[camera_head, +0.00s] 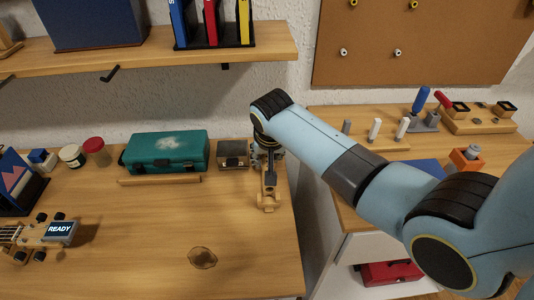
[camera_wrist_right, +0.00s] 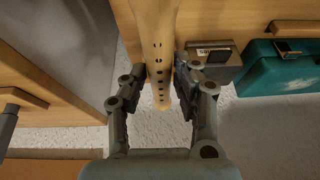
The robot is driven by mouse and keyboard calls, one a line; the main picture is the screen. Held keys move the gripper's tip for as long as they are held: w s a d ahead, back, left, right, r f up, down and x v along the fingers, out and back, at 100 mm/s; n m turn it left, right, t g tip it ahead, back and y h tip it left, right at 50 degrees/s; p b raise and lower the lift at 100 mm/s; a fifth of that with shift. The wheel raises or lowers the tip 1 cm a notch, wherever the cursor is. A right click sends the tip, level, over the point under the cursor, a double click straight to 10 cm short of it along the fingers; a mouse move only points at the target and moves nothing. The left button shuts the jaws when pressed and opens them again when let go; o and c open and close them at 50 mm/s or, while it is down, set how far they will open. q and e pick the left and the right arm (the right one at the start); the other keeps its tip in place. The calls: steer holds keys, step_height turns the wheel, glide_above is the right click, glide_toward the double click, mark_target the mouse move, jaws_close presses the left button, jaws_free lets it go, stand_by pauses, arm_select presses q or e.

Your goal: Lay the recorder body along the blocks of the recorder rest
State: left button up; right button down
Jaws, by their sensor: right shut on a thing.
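The recorder body (camera_wrist_right: 158,40) is a tan wooden tube with a row of dark finger holes in the right wrist view. My right gripper (camera_wrist_right: 162,78) is shut on it, with one finger on each side near its lower end in that view. In the head view my right gripper (camera_head: 269,160) is over the right end of the wooden desk, and light wood (camera_head: 268,194) shows just below it, with a wider part at its near end. I cannot tell there which wood is recorder and which is rest, or whether they touch. My left gripper is out of view.
A grey-brown box (camera_head: 232,154) and a teal case (camera_head: 166,152) stand left of the gripper, with a wooden bar (camera_head: 160,180) before them. A gap separates the right-hand bench.

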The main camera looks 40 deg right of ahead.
steer(key=shift+f+b, duration=1.7)
steer(key=shift+f, duration=1.35)
steer(key=c, duration=0.9)
jaws_free()
step_height(320, 180, up, 7)
steer(key=p, duration=0.7)
steer(key=shift+p, duration=0.35)
steer(key=v, duration=1.2)
